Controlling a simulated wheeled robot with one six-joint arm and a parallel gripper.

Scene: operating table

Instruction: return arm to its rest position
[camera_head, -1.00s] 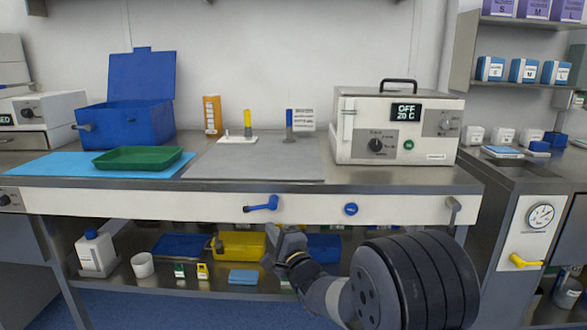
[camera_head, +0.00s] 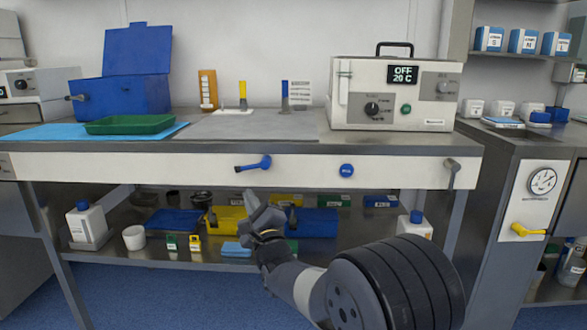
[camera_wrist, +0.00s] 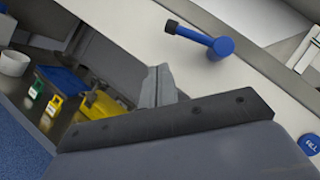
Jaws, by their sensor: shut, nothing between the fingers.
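My gripper (camera_head: 262,212) hangs in front of the table, below its front edge and in front of the lower shelf. Its fingers are together with nothing between them; they also show in the wrist view (camera_wrist: 157,87). The blue lever (camera_head: 253,164) on the table's white front panel is just above the fingertips in the head view, and it shows large in the wrist view (camera_wrist: 200,40). My gripper looks apart from it. My arm reaches up from the lower right.
The table top (camera_head: 290,146) bears a green tray (camera_head: 130,124), an open blue box (camera_head: 122,90) and a white device (camera_head: 390,95) reading OFF 20 C. The lower shelf holds a yellow bin (camera_head: 226,219), blue bins and bottles. Blue floor (camera_head: 190,298) lies clear in front.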

